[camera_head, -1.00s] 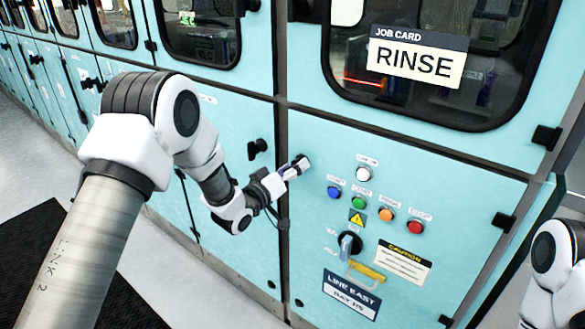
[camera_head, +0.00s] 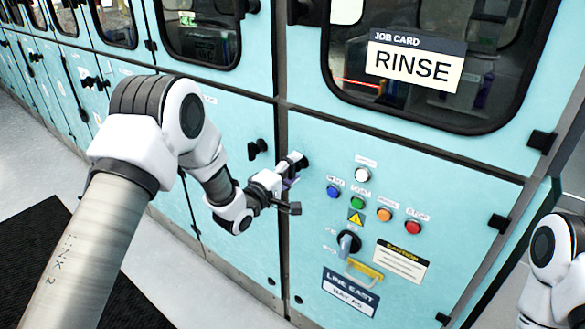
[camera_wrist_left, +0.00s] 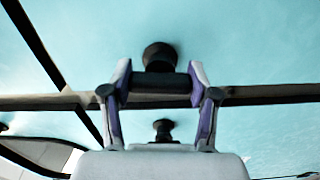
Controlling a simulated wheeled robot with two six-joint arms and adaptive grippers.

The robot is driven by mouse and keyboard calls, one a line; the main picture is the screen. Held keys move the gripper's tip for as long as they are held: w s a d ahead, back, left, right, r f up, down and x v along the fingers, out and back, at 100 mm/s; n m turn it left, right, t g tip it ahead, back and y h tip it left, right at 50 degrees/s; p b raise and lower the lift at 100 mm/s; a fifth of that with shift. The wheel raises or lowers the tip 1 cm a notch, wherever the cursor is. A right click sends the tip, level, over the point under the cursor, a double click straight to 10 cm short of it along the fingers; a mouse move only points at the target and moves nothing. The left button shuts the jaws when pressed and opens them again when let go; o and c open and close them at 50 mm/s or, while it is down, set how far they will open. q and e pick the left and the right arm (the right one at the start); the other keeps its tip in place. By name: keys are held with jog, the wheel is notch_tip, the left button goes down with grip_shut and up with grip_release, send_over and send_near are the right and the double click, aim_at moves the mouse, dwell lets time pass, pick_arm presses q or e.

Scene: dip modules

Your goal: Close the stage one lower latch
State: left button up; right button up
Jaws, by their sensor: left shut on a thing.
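A black latch (camera_head: 303,163) sits on the left edge of the lower blue panel with the buttons. My left gripper (camera_head: 296,165) is at this latch and partly covers it. In the left wrist view, the two purple-lined fingers of my left gripper (camera_wrist_left: 160,86) are shut on the black latch bar (camera_wrist_left: 160,82), which lies crosswise between them below a round black base. Which stage this latch belongs to cannot be read. Only part of my right arm shows at the right edge; its gripper is out of view.
Another black latch (camera_head: 257,149) is on the neighbouring panel, left of the dark seam. Coloured buttons (camera_head: 358,203), a rotary switch (camera_head: 348,242) and a yellow handle (camera_head: 365,270) are to the right. A window with a RINSE card (camera_head: 412,67) is above.

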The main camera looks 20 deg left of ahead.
pick_arm(q)
jog(key=shift+a+r+n, duration=0.1)
jog(key=shift+r+n, duration=0.05)
jog(key=shift+n, duration=0.45)
jog(key=o, duration=1.2)
jog(key=shift+c, duration=0.2)
jog(key=v, duration=1.2)
